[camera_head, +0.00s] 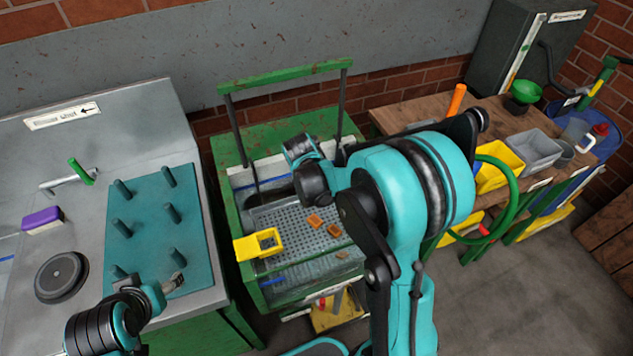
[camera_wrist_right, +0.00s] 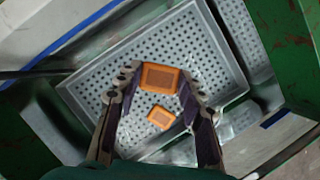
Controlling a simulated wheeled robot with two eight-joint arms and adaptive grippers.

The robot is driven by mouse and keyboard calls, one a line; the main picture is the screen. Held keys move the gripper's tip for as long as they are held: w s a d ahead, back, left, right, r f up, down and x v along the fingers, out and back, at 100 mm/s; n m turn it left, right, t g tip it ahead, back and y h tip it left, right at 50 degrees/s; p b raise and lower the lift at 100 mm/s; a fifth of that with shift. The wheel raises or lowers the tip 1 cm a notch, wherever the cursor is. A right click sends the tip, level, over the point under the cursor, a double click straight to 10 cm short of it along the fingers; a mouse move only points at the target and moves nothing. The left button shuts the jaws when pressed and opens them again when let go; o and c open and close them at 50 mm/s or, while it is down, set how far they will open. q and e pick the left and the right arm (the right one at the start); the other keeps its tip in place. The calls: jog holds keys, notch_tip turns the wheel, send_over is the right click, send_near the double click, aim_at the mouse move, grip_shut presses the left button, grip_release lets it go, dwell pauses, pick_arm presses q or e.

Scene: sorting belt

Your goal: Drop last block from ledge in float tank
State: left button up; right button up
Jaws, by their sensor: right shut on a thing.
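The float tank (camera_head: 243,217) is a green-framed basin with a perforated grey tray (camera_head: 285,218) inside. Two orange blocks (camera_head: 315,220) (camera_head: 334,230) show over the tray in the head view. My right gripper (camera_wrist_right: 158,80) is shut on an orange block (camera_wrist_right: 160,76), above the tray in the wrist view. Another, smaller-looking orange block (camera_wrist_right: 160,117) lies on the tray beyond.
A green frame (camera_head: 285,75) rises behind the tank. The teal peg board (camera_head: 150,220) stands left, with a purple block (camera_head: 42,220). A wooden bench with yellow (camera_head: 497,170) and grey (camera_head: 535,150) bins is right.

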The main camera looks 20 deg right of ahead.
jog(key=o, duration=1.2)
jog(key=v, duration=1.2)
jog(key=s+a+m+t+y, duration=0.3)
jog(key=s+m, duration=1.3)
jog(key=m, duration=1)
jog(key=shift+a+r+m+t, duration=0.35)
jog(key=shift+a+t, duration=0.15)
jog(key=shift+a, duration=0.45)
